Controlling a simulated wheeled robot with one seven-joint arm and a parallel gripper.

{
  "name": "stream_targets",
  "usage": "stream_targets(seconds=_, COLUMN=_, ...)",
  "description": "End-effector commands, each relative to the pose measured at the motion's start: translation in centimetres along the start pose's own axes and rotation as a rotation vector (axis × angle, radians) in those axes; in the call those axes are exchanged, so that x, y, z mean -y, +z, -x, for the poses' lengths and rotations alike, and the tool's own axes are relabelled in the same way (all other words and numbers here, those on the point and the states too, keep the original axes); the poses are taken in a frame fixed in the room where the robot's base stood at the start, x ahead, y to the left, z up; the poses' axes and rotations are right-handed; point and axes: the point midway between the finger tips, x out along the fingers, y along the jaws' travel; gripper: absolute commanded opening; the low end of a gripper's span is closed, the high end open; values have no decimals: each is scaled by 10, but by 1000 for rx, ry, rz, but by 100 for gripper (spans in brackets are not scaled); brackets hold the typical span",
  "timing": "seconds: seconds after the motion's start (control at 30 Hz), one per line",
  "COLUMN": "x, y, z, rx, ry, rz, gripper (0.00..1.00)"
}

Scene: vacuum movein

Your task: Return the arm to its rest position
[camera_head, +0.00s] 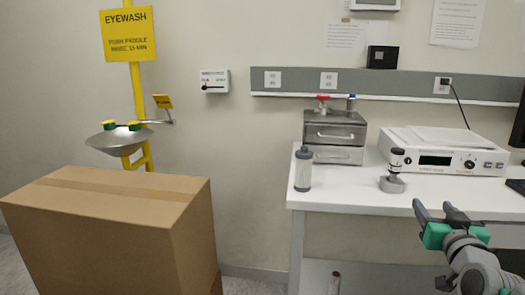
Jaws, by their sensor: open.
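My gripper (434,214) is at the lower right of the head view, in front of the white bench (350,199). Its two grey fingers with green parts point up and to the left. They are apart and nothing shows between them. The arm behind it comes in from the lower right corner; the rest of it is out of view.
A large cardboard box (95,215) stands at the left, under an eyewash basin (119,140). The bench holds a grey bottle (303,169), a metal case (334,137), a small grey device (393,182) and a white instrument (440,151). Floor shows between box and bench.

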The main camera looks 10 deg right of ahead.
Motion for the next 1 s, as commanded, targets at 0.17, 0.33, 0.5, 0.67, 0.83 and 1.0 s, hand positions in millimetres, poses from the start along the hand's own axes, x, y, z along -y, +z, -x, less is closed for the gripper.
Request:
stream_targets(seconds=0.17, x=31, y=1, z=-6, rx=91, ry=-49, rz=1, gripper=55)
stream_targets(seconds=0.33, x=72, y=10, z=-7, rx=213, ry=-111, rz=4, gripper=55)
stream_targets(seconds=0.5, x=128, y=22, z=4, rx=392, ry=-190, rz=20, gripper=55)
stream_targets(seconds=0.67, x=190, y=33, z=39, rx=623, ry=-271, rz=58, gripper=55)
stream_targets(seconds=0.83, x=249, y=36, z=126, rx=970, ry=-333, rz=153, gripper=55)
stream_targets(seconds=1.0, x=261, y=41, z=197, rx=1196, ry=-321, rz=233, gripper=55)
